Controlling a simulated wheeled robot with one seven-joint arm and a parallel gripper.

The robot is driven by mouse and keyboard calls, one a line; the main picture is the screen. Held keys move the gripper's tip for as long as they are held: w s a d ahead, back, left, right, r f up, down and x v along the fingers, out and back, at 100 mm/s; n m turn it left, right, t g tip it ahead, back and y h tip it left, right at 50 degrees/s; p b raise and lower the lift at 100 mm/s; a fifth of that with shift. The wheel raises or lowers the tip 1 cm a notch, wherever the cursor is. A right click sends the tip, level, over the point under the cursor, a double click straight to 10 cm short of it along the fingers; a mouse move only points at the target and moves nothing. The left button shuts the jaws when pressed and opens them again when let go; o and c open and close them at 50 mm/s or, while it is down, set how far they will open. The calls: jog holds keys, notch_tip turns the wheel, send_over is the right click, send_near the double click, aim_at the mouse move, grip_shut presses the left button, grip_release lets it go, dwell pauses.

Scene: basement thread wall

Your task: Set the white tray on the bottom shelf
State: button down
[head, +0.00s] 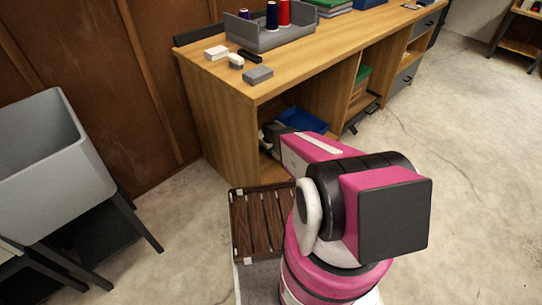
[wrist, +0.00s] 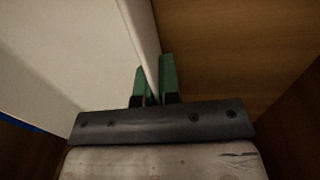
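In the wrist view, the white tray (wrist: 75,45) fills the upper left as a large pale surface with a thin raised edge. My gripper (wrist: 157,78) has its two green fingers on either side of that edge, close together, and looks shut on it. In the head view, my arm reaches into the left opening of the wooden desk, low down. The tray cannot be made out there, and my fingertips are mostly hidden. A strip of the desk's low board (head: 270,172) shows in this opening. Whether the tray touches a surface is hidden.
A blue bin (head: 303,121) sits inside the desk opening, beside my arm. The wooden desk's (head: 222,125) side panel stands close on the left. A grey bin (head: 70,210) on dark legs is at far left. The concrete floor (head: 455,200) to the right is clear.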

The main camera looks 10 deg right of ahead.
jog(key=shift+f, duration=1.7)
jog(key=shift+f, duration=0.1)
jog(key=c, duration=1.3)
grip_release()
jog(key=r, duration=1.2)
jog(key=shift+s+a+r, duration=0.1)
jog(key=shift+s+a, duration=0.15)
